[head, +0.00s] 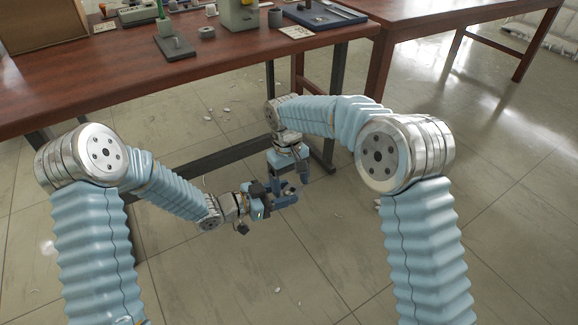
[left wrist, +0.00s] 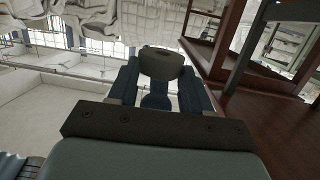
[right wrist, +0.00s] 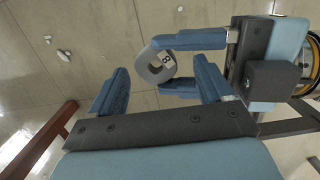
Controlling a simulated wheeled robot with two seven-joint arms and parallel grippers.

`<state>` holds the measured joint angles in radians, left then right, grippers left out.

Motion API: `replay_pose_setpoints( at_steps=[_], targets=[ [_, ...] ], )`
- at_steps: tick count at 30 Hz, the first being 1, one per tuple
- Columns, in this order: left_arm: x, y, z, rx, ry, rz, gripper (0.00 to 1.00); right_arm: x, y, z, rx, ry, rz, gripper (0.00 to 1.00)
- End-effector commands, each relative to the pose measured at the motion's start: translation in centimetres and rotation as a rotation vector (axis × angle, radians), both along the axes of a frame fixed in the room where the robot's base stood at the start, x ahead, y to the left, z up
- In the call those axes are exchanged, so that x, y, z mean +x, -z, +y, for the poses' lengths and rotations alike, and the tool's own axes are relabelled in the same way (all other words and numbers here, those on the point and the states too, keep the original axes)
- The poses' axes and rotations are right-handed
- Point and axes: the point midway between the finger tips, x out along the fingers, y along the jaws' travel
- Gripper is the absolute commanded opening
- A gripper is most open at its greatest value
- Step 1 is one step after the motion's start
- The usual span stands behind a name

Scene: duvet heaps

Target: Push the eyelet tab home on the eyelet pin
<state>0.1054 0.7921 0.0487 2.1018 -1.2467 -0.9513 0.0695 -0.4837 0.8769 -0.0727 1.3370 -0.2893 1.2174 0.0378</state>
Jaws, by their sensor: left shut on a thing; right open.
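My left gripper (head: 287,198) is shut on a grey eyelet tab, low in front of the table. In the right wrist view the eyelet tab (right wrist: 150,72) is a ring with a hole and a mark like an 8, between the left fingers; the left wrist view shows it as a dark rounded piece (left wrist: 162,63). My right gripper (head: 290,178) is open and points down close to the left one. Its fingers (right wrist: 162,90) appear either side of the tab; I cannot tell whether they touch it. A green post on a grey base (head: 176,48) stands on the table, possibly the eyelet pin.
The brown table (head: 120,88) holds a small grey cylinder (head: 207,32), a grey-green block device (head: 239,16), a dark tray (head: 322,14) and a cardboard box (head: 40,22). A second table (head: 425,14) adjoins at right. Pale bits lie on the floor.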

Motion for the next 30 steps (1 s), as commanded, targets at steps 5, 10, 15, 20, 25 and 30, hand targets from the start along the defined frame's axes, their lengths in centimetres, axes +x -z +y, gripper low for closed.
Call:
replay_pose_setpoints(
  at_steps=[5,10,15,20,25,30],
  targets=[
    [0.0,-0.01,0.0,0.0,0.0,0.0,0.2,-0.13,1.26,-0.12,0.0,0.001,0.0,0.8],
    [0.0,-0.01,0.0,0.0,0.0,0.0,0.2,-0.15,1.44,-0.14,0.0,0.001,0.0,0.8],
    [0.0,-0.01,0.0,0.0,0.0,0.0,0.2,-0.16,1.42,-0.13,0.0,0.001,0.0,0.71],
    [0.0,-0.01,0.0,0.0,0.0,0.0,0.2,-0.16,1.4,-0.12,0.001,0.001,0.0,0.47],
    [0.02,-0.01,-0.02,0.0,0.0,0.0,0.2,-0.23,1.37,0.02,0.003,-0.001,0.002,0.21],
    [0.02,-0.02,-0.03,0.0,0.0,0.0,0.72,-0.24,1.36,0.04,0.003,-0.002,0.002,0.21]
  ],
)
